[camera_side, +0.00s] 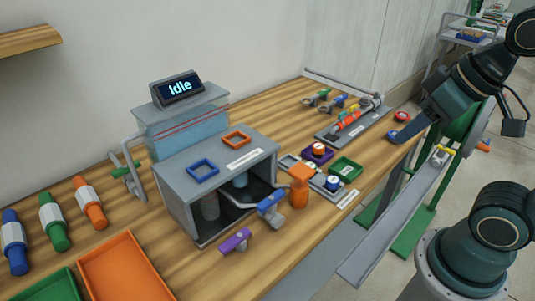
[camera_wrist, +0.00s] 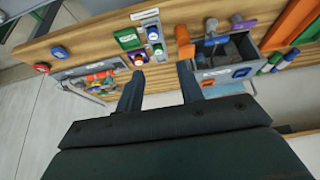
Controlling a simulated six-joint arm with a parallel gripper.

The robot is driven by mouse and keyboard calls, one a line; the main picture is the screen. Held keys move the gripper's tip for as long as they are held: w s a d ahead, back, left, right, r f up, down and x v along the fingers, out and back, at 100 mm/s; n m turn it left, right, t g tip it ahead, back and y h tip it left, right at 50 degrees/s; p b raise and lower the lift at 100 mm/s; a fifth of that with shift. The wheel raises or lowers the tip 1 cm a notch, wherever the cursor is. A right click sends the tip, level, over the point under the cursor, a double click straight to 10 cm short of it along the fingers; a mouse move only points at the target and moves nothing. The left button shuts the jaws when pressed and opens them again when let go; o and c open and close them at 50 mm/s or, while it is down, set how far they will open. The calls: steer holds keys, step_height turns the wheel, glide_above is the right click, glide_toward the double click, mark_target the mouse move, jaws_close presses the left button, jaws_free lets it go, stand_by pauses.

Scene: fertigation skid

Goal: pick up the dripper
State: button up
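I cannot tell for sure which thing is the dripper. Small round blue, white and red parts sit in a row of trays in the middle of the bench, among them a purple tray (camera_side: 306,154) and a green tray (camera_side: 346,174). In the wrist view, the green tray (camera_wrist: 123,34) and purple tray (camera_wrist: 145,59) lie beyond my fingertips. My gripper (camera_wrist: 159,78) has its two fingers wide apart with nothing between them. In the side view, my gripper (camera_side: 402,131) hangs at the bench's right edge, apart from the trays.
A grey box (camera_side: 182,221) with an "Idle" screen (camera_side: 179,88) stands mid-bench. A pipe rig (camera_side: 352,121) lies further back. Green and orange trays (camera_side: 126,268) are at the near left.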

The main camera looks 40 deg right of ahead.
steer(key=w+d+n+g+y, duration=0.15)
steer(key=w+n, duration=0.25)
steer(key=w, duration=0.4)
steer(key=w+d+n+g, duration=0.1)
steer(key=w+d+n, duration=0.2)
steer(key=w, duration=0.4)
steer(key=w+d+f+n+g+y, duration=0.1)
steer(key=w+d+f+n+y, duration=0.1)
steer(key=w+d+f+n, duration=0.4)
steer(key=w+d+f, duration=0.2)
steer(key=d+f, duration=0.2)
steer(key=d, duration=0.2)
steer(key=shift+w+f+n+y, duration=0.3)
steer(key=shift+w+f+y, duration=0.05)
steer(key=shift+w+f, duration=0.05)
glide_above(318, 149)
steer(key=d, duration=0.3)
steer(key=shift+g, duration=0.25)
steer(key=shift+s+d+f, duration=0.1)
steer(key=shift+f, duration=1.9)
steer(key=shift+s+d+f, duration=0.1)
steer(key=shift+f, duration=1.85)
